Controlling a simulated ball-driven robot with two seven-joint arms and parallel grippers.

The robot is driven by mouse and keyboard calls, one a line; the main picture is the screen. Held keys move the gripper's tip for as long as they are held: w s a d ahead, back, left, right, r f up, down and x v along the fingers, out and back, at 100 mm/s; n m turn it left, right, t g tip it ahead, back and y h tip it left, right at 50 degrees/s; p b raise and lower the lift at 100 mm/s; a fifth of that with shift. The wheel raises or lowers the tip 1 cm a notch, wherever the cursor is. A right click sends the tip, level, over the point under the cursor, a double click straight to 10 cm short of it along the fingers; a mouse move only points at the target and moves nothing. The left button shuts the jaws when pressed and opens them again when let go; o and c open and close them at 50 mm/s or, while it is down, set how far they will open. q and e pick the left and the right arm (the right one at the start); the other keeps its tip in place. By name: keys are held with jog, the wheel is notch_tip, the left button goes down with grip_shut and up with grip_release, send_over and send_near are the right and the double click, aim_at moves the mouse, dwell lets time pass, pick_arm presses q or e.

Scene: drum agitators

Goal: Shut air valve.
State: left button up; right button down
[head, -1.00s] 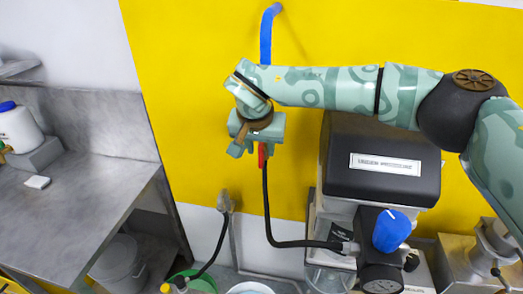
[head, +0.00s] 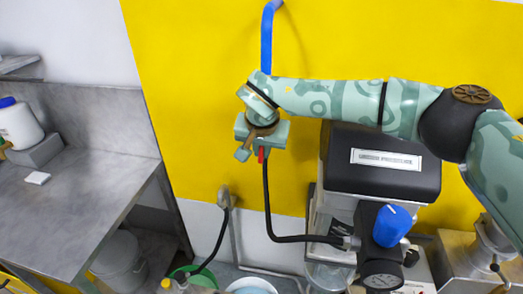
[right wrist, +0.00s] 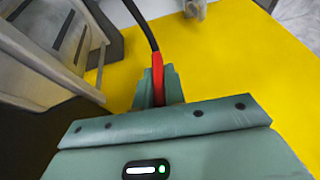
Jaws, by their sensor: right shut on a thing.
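The air valve is at the lower end of a blue pipe (head: 267,45) on the yellow wall. Its red lever (head: 261,155) shows just below my right gripper (head: 257,146), above a black hose (head: 266,195). The gripper hides the valve body. In the right wrist view the red lever (right wrist: 157,72) lies at the green fingers of my right gripper (right wrist: 156,88), which are shut on it. The left gripper is not in view.
A black-topped machine (head: 382,165) with a blue knob (head: 391,225) and a gauge (head: 381,275) stands below my right arm. A steel table (head: 80,200) is at left, with a white container (head: 19,127). The yellow wall left of the valve is clear.

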jog(key=y+b, duration=0.2)
jog(key=b, duration=0.1)
jog(key=f+y+b, duration=0.1)
jog(key=shift+d+m+t+b, duration=0.25)
jog(key=shift+m+t+b, duration=0.15)
jog(key=shift+a+r+y+b, duration=0.1)
jog(key=shift+r+y+b, duration=0.2)
jog(key=shift+y+b, duration=0.25)
jog(key=shift+r, duration=0.2)
jog(key=c, duration=1.5)
grip_release()
jog(key=shift+o, duration=0.2)
jog(key=b+v, duration=0.1)
jog(key=v, duration=1.5)
jog(key=shift+s+d, duration=0.2)
jog(key=shift+d, duration=0.05)
jog(key=shift+f, duration=0.1)
